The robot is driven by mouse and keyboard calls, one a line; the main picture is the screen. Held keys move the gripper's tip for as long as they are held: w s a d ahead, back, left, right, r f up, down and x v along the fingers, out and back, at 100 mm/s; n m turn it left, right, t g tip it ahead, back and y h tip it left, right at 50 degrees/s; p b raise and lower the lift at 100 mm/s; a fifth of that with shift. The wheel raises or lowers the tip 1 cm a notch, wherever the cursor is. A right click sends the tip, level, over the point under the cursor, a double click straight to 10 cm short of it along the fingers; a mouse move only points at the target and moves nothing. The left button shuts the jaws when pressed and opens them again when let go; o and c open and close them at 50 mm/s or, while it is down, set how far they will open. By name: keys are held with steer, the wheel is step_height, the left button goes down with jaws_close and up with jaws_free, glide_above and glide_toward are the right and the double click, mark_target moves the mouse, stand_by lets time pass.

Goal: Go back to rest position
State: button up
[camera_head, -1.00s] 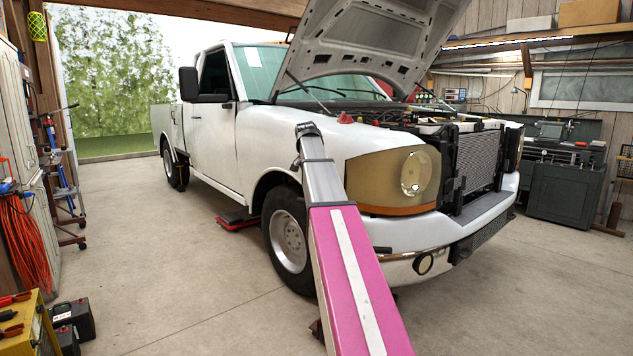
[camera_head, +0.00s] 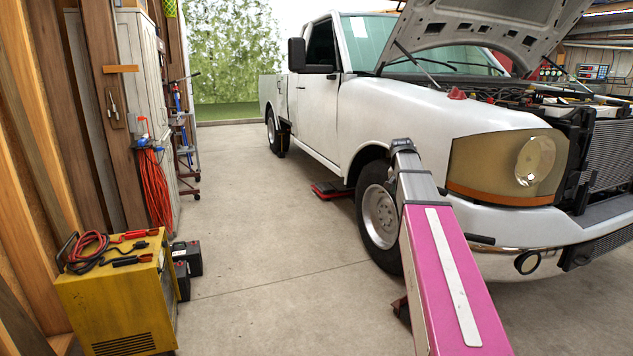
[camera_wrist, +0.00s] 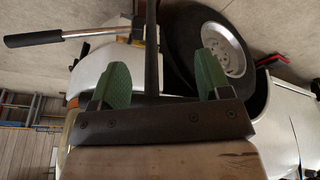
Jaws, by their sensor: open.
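My gripper (camera_wrist: 160,78) shows in the wrist view with its two green fingers spread apart. A dark bar runs up the picture between the fingers; I cannot tell whether it touches them. In the camera_head view my pink and grey arm reaches toward the front fender of the white pickup truck (camera_head: 400,105), and the gripper itself is hidden there. The truck's hood (camera_head: 490,30) is up. The front wheel (camera_head: 380,217) is beside my arm, and it also shows at the top of the wrist view (camera_wrist: 222,48).
A yellow battery charger (camera_head: 110,305) with red and black cables stands at lower left. Black cases (camera_head: 187,258) stand beside it. A rod with a black grip (camera_wrist: 34,38) shows in the wrist view. The concrete floor (camera_head: 260,240) left of the truck is mostly clear.

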steer(key=s+a+f+n, duration=0.2)
steer(key=s+a+f, duration=0.3)
steer(key=s+f, duration=0.4)
steer(key=s+a+f+n+g+y, duration=0.1)
steer(key=s+a+f, duration=0.3)
steer(key=s+f, duration=0.5)
steer(key=s+a+f+n+g+y, duration=0.1)
steer(key=s+a+f+n, duration=0.2)
steer(key=s+f, duration=0.6)
step_height(320, 180, down, 5)
steer(key=a, duration=0.2)
steer(key=shift+a+n, duration=0.35)
steer(key=shift+n, duration=0.05)
